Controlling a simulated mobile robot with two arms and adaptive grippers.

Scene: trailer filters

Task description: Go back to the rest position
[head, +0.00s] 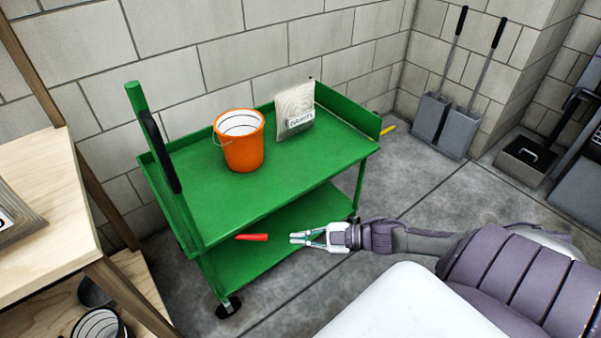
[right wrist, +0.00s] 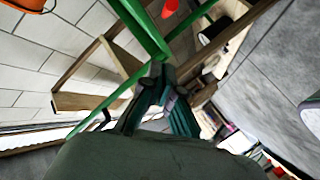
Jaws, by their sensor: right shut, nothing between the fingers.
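My right gripper (head: 305,238) is shut and empty in the head view. It reaches in from the right and shows in front of the lower shelf of the green cart (head: 290,165). A red object (head: 251,237) lies to the left of its fingertips, apart from them. In the right wrist view, the gripper fingers (right wrist: 165,85) are close together with nothing seen between them. The green cart's frame (right wrist: 140,25) shows beyond them. My left gripper is not in view.
On the cart's top stand an orange bucket (head: 241,148) and a pale bag (head: 295,110). A wooden shelf (head: 45,190) stands at the left. Two grey long-handled dustpans (head: 446,125) lean at the back wall. Grey floor (head: 420,190) is open right of the cart.

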